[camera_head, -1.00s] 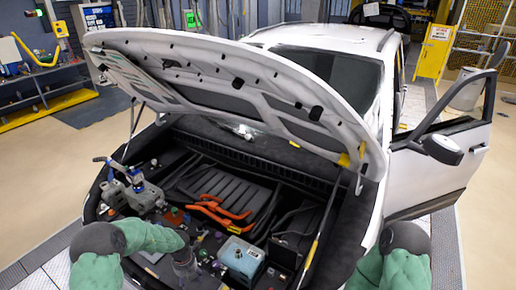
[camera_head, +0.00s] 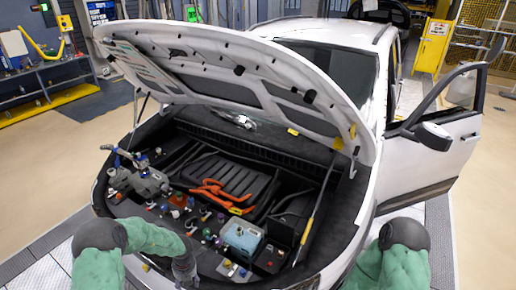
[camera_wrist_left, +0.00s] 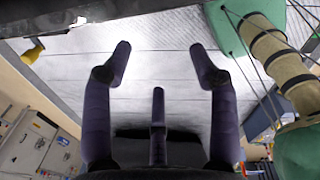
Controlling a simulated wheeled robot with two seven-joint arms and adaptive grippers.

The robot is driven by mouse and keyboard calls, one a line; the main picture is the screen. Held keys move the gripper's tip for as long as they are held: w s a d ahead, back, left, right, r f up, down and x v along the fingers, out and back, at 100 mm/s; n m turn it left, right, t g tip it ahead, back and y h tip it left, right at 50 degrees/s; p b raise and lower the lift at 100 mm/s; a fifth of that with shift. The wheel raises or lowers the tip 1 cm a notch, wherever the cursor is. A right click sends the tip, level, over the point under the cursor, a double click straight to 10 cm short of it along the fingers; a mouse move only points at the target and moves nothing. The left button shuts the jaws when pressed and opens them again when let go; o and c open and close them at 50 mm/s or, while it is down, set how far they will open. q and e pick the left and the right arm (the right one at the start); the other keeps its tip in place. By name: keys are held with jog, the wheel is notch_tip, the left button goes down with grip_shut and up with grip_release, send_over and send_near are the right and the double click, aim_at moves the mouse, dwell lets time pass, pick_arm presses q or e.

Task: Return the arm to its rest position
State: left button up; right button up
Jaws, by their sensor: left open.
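My left arm (camera_head: 150,240) comes in from the bottom left in the head view, with a green sleeve. Its dark gripper (camera_head: 188,270) hangs at the front edge of the engine bay, low in the picture. In the left wrist view the gripper (camera_wrist_left: 160,55) is open, its dark fingers spread apart with nothing between them. Pale grey floor plates (camera_wrist_left: 160,75) lie behind the fingers. My right arm (camera_head: 400,262) shows only in part at the bottom right; its gripper is out of view.
A white car (camera_head: 425,165) stands in front of me with its hood (camera_head: 250,80) propped up and a door (camera_head: 440,150) open. The engine bay holds orange cables (camera_head: 222,196) and a light blue box (camera_head: 242,238). A yellow cabinet (camera_head: 434,45) stands behind. Floor at the left is clear.

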pick_arm(q)
jog(key=s+d+f+m+h, duration=0.25)
jog(key=s+d+m, duration=0.8)
jog(key=m, duration=0.55)
jog(key=s+d+f+m+h, duration=0.1)
jog(key=s+d+m+h, duration=0.2)
jog(key=s+d+m, duration=0.8)
jog(key=s+a+f+m+b, duration=0.1)
jog(key=a+f+m+b, duration=0.1)
jog(key=f+b, duration=0.9)
jog(key=s+a+f+m+b, duration=0.1)
jog(key=a+f+m+b, duration=0.1)
jog(key=f+b, duration=0.9)
jog(key=shift+a+f+m, duration=0.15)
jog(key=shift+f+m, duration=0.2)
jog(key=shift+m, duration=0.25)
jog(key=shift+y, duration=0.25)
